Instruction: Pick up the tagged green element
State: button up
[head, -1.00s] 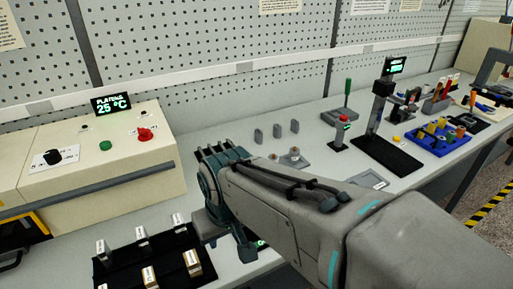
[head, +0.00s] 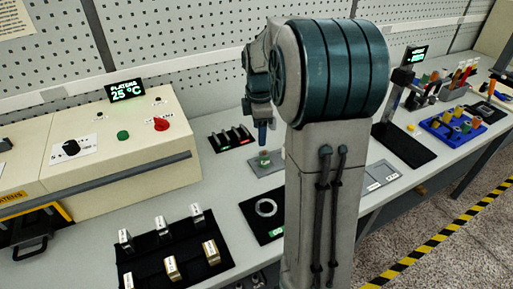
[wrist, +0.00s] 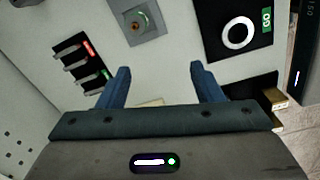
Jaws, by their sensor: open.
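A small green element (head: 264,157) stands on a grey square plate (head: 254,170) on the bench, just below my gripper in the head view. The wrist view shows a round piece with a little green (wrist: 138,24) on the same plate, beyond the fingertips and slightly left of centre. No tag on it can be made out. My gripper (head: 263,133) points down above the plate; its blue fingers (wrist: 159,68) are apart with nothing between them. My arm covers part of the bench to the right of the plate.
A black rack (head: 213,143) with several grey pieces lies behind the plate. A pale ring (head: 266,207) sits on a black mat in front. Another mat (head: 145,249) holds several small blocks. The beige platen box (head: 110,170) stands left; a blue tray (head: 440,137) lies right.

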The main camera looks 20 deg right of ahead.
aim_at(265, 155)
jog(key=w+d+f+n, duration=0.1)
jog(key=f, duration=0.2)
jog(key=w+d+f+n+p, duration=0.1)
jog(key=f, duration=0.2)
jog(key=w+d+f+n, duration=0.1)
jog(key=f, duration=0.3)
jog(key=shift+w+d+f+g+p, duration=0.1)
jog(key=shift+w+d+g+p, duration=0.15)
jog(key=shift+d+g+p, duration=0.1)
jog(key=shift+w+f+p, duration=0.2)
jog(key=shift+f+p, duration=0.65)
jog(key=shift+f, duration=1.75)
jog(key=c, duration=1.1)
